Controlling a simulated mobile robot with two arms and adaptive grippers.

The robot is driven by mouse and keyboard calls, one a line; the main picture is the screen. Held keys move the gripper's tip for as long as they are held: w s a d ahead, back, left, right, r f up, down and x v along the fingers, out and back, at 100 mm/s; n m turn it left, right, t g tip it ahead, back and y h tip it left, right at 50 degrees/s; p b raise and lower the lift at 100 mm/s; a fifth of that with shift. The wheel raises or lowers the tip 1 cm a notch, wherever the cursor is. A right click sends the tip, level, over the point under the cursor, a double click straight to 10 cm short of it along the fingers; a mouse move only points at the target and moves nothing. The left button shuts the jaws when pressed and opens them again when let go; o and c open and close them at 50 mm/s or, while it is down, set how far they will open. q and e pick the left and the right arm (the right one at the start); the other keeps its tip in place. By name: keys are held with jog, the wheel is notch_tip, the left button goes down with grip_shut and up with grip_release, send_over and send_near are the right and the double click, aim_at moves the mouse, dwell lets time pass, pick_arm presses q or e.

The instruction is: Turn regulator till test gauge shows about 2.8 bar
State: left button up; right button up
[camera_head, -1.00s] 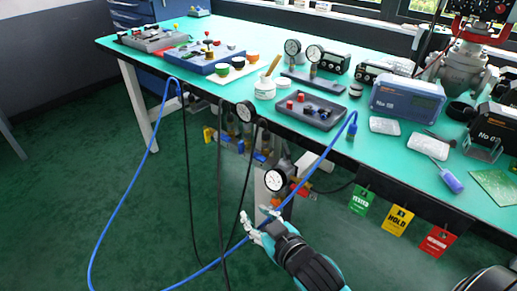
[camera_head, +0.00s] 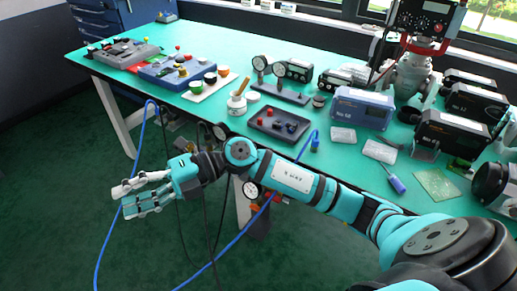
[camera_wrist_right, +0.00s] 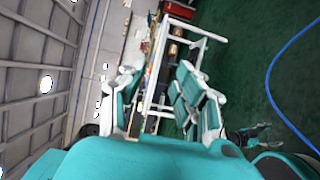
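A round white-faced gauge (camera_head: 252,190) hangs below the table's front edge in the head view, just under my right forearm; its reading is too small to tell. A second dial gauge (camera_head: 220,131) sits at the table edge. The regulator cannot be made out; my right arm covers much of the fittings under the edge. My right gripper (camera_head: 134,197) is left of these gauges, in front of the table. Its fingers are apart and empty, as the right wrist view also shows (camera_wrist_right: 158,100). A small gripper-like shape in the right wrist view, perhaps my left gripper (camera_wrist_right: 250,133), is unclear.
Blue hose (camera_head: 108,232) and dark cables hang in front of the table, close to my right gripper. The green tabletop (camera_head: 215,110) carries a dark tray (camera_head: 262,136), gauges on a stand (camera_head: 275,92) and positioner boxes (camera_head: 362,107).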

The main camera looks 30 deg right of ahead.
jog(key=w+d+f+g+h+p, duration=0.1)
jog(key=w+d+h+p, duration=0.15)
jog(key=d+h, duration=0.4)
jog(key=w+d+f+h+p, duration=0.2)
jog(key=w+d+h, duration=0.15)
jog(key=d, duration=0.55)
jog(key=d+r+m+h+p, duration=0.15)
jog(key=d+h, duration=0.25)
jog(key=d, duration=0.4)
jog(key=d+r+m+h+p, duration=0.1)
jog(key=d+r+h, duration=0.2)
jog(key=d, duration=0.6)
pick_arm(q)
jog(key=s+a+f+g, duration=0.1)
jog(key=s+a, duration=0.1)
jog(key=s, duration=0.7)
jog(key=s+a+f+g, duration=0.1)
jog(key=s+a+g, duration=0.1)
jog(key=s, duration=0.7)
jog(key=shift+s+f+y, duration=0.15)
jog(key=shift+f+y, duration=0.2)
jog(key=shift+y, duration=0.05)
pick_arm(e)
jog(key=shift+g, duration=0.4)
jog(key=f, duration=1.7)
jog(key=shift+w+a, duration=0.2)
jog(key=shift+c, duration=0.3)
jog(key=shift+r, duration=0.1)
grip_shut()
